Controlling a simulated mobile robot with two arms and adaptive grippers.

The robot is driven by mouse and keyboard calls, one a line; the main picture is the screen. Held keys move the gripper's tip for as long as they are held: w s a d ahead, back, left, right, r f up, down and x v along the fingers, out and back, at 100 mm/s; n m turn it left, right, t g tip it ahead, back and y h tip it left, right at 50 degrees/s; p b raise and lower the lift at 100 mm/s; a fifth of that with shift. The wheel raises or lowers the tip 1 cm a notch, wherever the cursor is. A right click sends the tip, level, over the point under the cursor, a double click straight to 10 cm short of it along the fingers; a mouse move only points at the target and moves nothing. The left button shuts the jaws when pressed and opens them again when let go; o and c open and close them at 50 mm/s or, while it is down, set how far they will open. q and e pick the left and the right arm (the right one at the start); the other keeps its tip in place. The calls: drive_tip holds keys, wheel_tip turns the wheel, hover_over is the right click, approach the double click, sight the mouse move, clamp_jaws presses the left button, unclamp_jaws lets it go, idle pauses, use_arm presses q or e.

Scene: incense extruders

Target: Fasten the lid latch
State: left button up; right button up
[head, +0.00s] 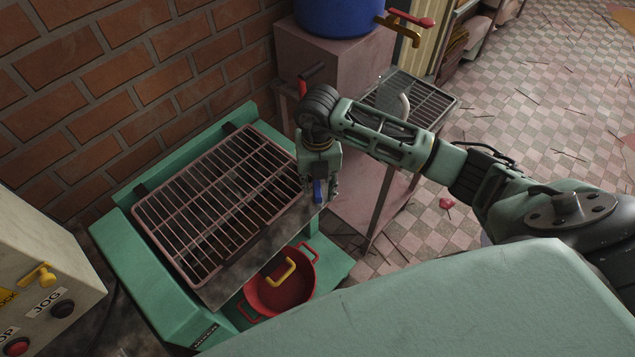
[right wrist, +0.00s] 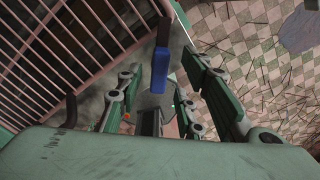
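The lid is a pinkish barred grate (head: 225,195) lying over the green machine (head: 125,232) in the head view; its bars also fill the upper left of the right wrist view (right wrist: 40,65). A small blue latch handle (head: 317,192) is at the lid's right corner. In the right wrist view the blue handle (right wrist: 160,69) sticks out from a dark stem. My right gripper (head: 320,188) points down at that corner. Its fingers are apart, with the blue handle between them and no clear contact visible. Whether the latch is engaged cannot be told. My left gripper is not in view.
A red pot (head: 283,296) with a yellow handle sits below the lid's front edge. A control box (head: 45,262) stands at left. A pink stand (head: 345,62) with a blue barrel (head: 335,15) and a wire rack (head: 425,105) are behind my right arm. The tiled floor lies at right.

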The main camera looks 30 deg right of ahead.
drive_tip(key=shift+f, duration=0.8)
clamp_jaws()
